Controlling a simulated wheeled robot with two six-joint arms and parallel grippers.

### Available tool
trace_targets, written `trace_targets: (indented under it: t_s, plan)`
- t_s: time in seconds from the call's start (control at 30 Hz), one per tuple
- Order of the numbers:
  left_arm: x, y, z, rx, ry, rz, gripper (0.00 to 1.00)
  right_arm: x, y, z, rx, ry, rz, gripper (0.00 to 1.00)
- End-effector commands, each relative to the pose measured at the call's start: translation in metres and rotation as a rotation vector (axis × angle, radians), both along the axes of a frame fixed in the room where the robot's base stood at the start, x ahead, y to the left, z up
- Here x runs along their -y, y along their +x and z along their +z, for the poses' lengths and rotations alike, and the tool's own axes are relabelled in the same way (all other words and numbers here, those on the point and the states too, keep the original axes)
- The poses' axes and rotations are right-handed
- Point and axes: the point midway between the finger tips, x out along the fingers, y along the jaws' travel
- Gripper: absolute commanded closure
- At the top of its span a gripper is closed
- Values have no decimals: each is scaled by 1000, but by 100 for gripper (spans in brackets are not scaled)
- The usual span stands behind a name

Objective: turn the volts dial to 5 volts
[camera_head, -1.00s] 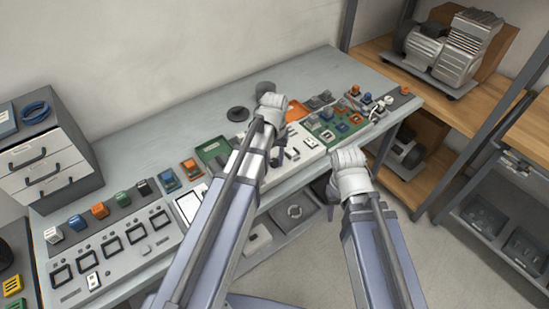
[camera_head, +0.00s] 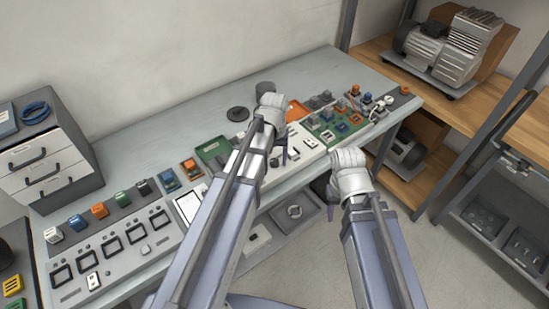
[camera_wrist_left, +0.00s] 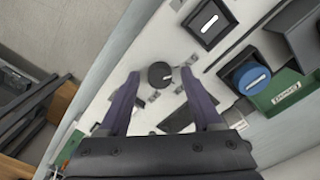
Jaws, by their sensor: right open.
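In the left wrist view a round black dial (camera_wrist_left: 160,74) with a light mark stands on a white panel (camera_wrist_left: 150,38). I take it for the volts dial; its scale is too small to read. My left gripper (camera_wrist_left: 160,79) is open, with a finger on each side of the dial and visible gaps between. In the head view my left gripper (camera_head: 281,152) is over the white panel (camera_head: 305,156), partly hidden by its own arm. My right gripper (camera_head: 333,189) is open and empty, in front of the bench edge; its fingers are mostly hidden.
A green board (camera_head: 342,127) with several parts lies right of the panel. A drawer unit (camera_head: 45,160) stands at the left. The back of the bench (camera_head: 175,130) is mostly clear.

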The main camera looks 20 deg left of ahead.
Motion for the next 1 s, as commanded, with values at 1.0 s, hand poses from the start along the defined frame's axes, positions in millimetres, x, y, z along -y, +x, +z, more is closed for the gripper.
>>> trace_targets:
  t_s: [1.0]
  plan:
    - [0,0,73,0,0,0,31,0,0,73,0,0,1,50]
